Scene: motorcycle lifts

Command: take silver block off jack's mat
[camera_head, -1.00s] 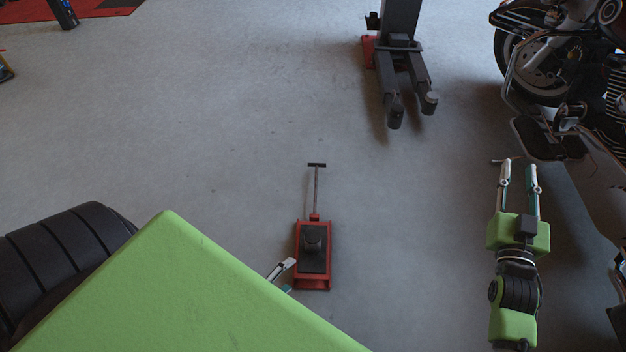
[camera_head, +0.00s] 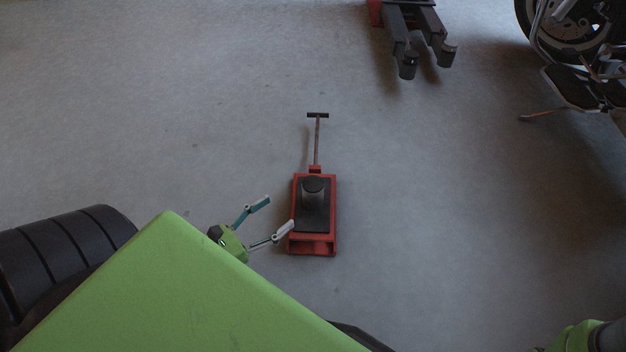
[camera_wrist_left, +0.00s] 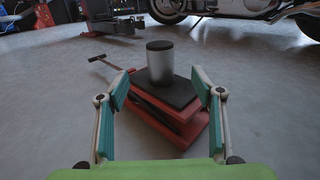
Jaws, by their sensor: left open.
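The silver block (camera_head: 313,192) is a short upright cylinder with a dark top. It stands on the black mat (camera_head: 316,220) of the red jack (camera_head: 314,247), toward the handle end. My left gripper (camera_head: 274,215) is open and empty just left of the jack, its fingers pointing toward it. In the left wrist view the block (camera_wrist_left: 160,66) shows centred between the two spread fingers, beyond their tips and apart from them. The mat (camera_wrist_left: 186,97) lies beneath it. My right gripper is out of view; only part of my right arm shows at the lower right corner.
The jack's long handle (camera_head: 317,140) reaches away from me along the floor. A dark lift (camera_head: 420,40) with two prongs stands at the top, and a motorcycle (camera_head: 575,50) is at the upper right. The floor around the jack is clear.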

